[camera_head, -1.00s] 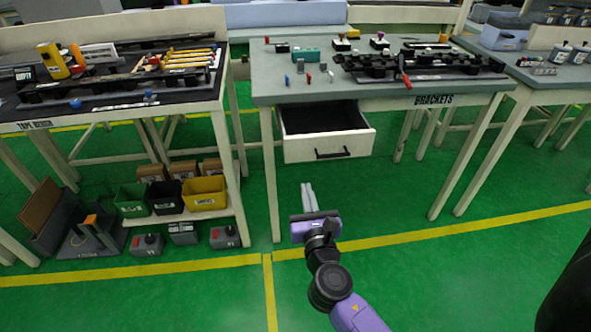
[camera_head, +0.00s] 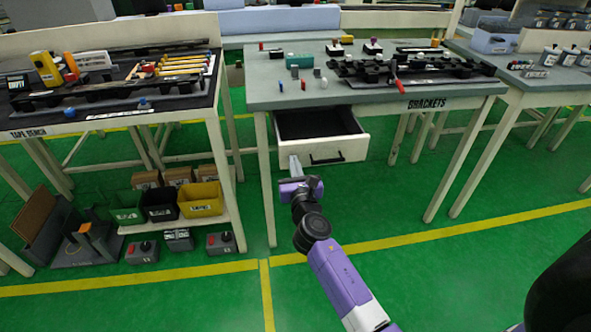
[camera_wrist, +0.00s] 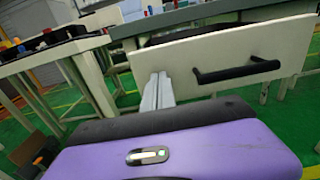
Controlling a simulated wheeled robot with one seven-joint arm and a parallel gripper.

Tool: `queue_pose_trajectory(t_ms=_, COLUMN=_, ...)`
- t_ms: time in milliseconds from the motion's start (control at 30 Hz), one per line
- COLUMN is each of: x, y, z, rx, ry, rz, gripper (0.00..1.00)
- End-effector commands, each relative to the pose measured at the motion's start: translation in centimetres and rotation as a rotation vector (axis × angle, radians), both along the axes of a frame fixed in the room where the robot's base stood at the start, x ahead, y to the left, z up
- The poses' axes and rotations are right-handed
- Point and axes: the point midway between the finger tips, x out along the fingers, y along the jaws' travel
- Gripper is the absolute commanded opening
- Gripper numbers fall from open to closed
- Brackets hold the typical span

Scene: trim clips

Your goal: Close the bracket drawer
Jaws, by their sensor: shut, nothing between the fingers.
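The bracket drawer (camera_head: 345,150) hangs open under the table marked BRACKETS, with its white front facing me and a black handle (camera_head: 327,161) on it. The inside that shows is dark and looks empty. My gripper (camera_head: 294,161) is shut and empty, with its fingertips at the left part of the drawer front, left of the handle. In the wrist view the fingers (camera_wrist: 158,92) point at the lower left of the white drawer front (camera_wrist: 185,62), and the handle (camera_wrist: 237,71) lies to their right. I cannot tell whether the fingertips touch the front.
The brackets table (camera_head: 270,93) carries clips and small coloured parts. Its left front leg (camera_head: 265,190) stands just left of my gripper. The tape bench (camera_head: 180,117), with bins (camera_head: 201,199) below, is at left.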

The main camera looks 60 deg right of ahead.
Motion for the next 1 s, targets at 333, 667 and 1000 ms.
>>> queue_pose_trajectory(t_ms=333, x=0.1, y=-0.1, z=0.0, rx=0.000, ry=0.000, rz=0.000, gripper=0.00)
queue_pose_trajectory(t_ms=667, x=2.3, y=-2.6, z=0.1, rx=-0.001, ry=-0.002, rz=0.000, gripper=0.00)
queue_pose_trajectory(t_ms=1000, x=7.4, y=-8.6, z=-0.1, rx=-0.001, ry=-0.002, rz=-0.001, gripper=0.00)
